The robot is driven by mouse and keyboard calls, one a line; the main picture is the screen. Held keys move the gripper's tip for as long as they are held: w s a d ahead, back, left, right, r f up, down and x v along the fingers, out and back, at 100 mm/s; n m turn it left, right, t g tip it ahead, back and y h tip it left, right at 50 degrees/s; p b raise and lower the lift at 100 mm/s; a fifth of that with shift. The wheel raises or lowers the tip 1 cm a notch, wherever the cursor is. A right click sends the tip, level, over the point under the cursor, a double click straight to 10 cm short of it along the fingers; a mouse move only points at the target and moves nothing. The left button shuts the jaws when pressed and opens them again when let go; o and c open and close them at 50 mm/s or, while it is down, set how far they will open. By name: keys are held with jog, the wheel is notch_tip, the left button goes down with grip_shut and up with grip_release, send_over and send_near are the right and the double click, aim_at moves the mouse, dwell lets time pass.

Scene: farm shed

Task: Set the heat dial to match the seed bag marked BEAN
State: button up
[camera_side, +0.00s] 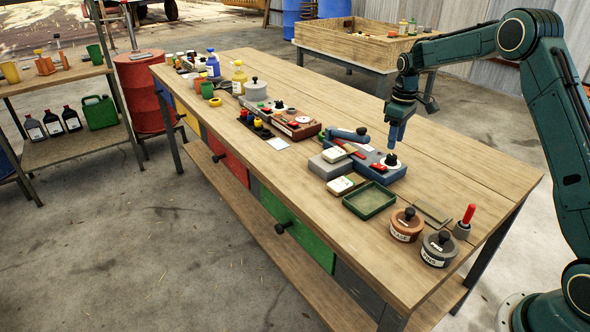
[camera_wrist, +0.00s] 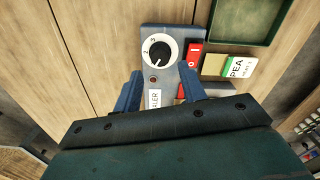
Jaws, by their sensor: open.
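A blue-grey box (camera_side: 375,167) on the workbench carries a white dial with a black knob (camera_wrist: 160,52); the dial also shows in the side view (camera_side: 391,159). I make out the numerals 2 and 3; the knob's exact setting is unclear. A partly hidden label ending in "LER" (camera_wrist: 154,99) is on the box. My gripper (camera_wrist: 161,75) is open and empty, its blue fingers pointing down; in the side view it (camera_side: 396,138) hangs above the box near the dial. A small packet marked PEA (camera_wrist: 238,67) lies beside the box. I cannot read BEAN on anything.
A red switch (camera_wrist: 193,56) sits next to the dial. A green tray (camera_side: 370,201) and lidded jars, brown (camera_side: 406,226) and grey (camera_side: 439,250), stand near the bench's front end. A reddish device (camera_side: 295,126) and several bottles stand farther back. The bench's right side is mostly clear.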

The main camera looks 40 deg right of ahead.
aim_at(392, 155)
jog(key=shift+f, duration=2.8)
jog(key=c, duration=0.7)
